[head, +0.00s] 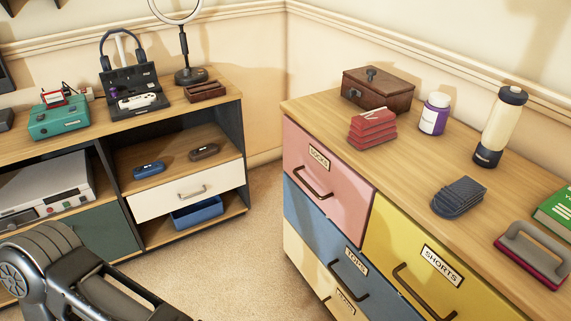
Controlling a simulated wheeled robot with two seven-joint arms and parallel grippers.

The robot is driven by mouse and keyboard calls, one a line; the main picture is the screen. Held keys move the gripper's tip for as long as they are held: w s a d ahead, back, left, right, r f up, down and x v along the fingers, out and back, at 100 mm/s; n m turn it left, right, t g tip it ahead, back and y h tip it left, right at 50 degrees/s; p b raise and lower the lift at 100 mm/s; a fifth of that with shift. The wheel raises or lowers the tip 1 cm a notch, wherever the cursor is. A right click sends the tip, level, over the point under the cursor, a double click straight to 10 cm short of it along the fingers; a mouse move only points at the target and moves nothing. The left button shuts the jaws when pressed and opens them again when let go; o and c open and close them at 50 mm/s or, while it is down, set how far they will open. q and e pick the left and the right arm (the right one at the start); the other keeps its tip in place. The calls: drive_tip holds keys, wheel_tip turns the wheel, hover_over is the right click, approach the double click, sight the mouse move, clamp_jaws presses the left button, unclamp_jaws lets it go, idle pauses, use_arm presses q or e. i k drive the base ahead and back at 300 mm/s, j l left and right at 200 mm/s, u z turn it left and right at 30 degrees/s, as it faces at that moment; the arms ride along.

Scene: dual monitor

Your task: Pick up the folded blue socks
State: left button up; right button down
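The folded blue socks (458,197) lie as a dark blue ribbed bundle on the wooden top of the dresser (413,150), near its front edge, at the right of the head view. Nothing touches them. Part of my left arm shows at the bottom left, far from the socks and over the floor side of the left shelf unit. Its fingertips are not visible. My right gripper is not in view.
Red folded cloths (372,128), a brown box (378,89), a purple-labelled jar (434,114) and a bottle (500,127) stand behind the socks. A grey-handled brush (534,250) and a green book (557,211) lie to the right.

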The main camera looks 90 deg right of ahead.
sight(451, 202)
drive_tip(key=z, duration=3.75)
drive_tip(key=k+l, duration=0.15)
drive_tip(key=l, duration=0.15)
drive_tip(key=k+l, duration=0.1)
drive_tip(key=l, duration=0.2)
